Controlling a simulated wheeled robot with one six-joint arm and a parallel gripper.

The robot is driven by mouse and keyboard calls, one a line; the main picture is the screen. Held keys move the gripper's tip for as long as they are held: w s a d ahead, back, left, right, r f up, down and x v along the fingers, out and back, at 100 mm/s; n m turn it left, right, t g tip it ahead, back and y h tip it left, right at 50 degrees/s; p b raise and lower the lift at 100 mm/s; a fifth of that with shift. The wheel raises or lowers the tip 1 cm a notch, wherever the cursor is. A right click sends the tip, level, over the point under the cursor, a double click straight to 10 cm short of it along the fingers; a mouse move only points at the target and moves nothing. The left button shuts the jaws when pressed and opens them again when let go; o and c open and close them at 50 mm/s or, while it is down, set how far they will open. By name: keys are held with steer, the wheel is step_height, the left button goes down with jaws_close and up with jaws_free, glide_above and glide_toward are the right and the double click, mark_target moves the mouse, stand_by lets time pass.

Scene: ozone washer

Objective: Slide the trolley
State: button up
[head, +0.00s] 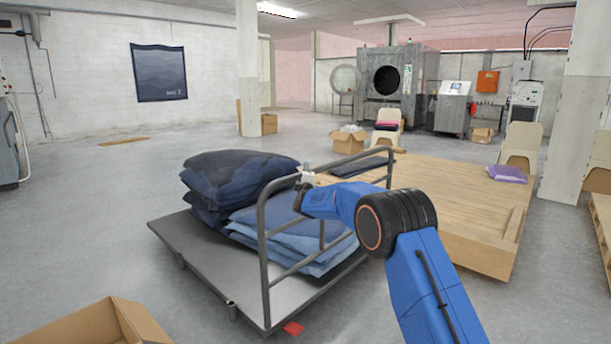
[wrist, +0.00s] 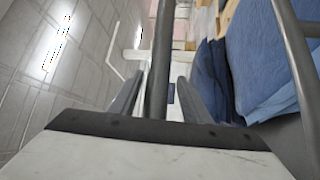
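The trolley (head: 195,252) is a flat grey platform with a grey tube handle frame (head: 264,255) at its right end. Blue and dark folded piles of cloth (head: 245,180) lie on it; they also show at the right of the wrist view (wrist: 265,60). My gripper (head: 303,184) is at the upper left part of the handle frame. In the wrist view the handle tube (wrist: 160,50) runs between the two fingers of my gripper (wrist: 163,85), with narrow gaps on both sides. The fingers look open around the tube. Contact with the tube cannot be made out.
A low wooden platform (head: 455,215) stands close at the right of the trolley, with a purple packet (head: 507,174) on it. An open cardboard box (head: 95,325) is at the front left. A white pillar (head: 573,120) stands at the right. The floor left of the trolley is clear.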

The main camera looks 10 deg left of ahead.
steer(key=shift+d, duration=0.1)
steer(key=v, duration=1.7)
steer(key=shift+s, duration=0.2)
steer(key=shift+c, duration=0.6)
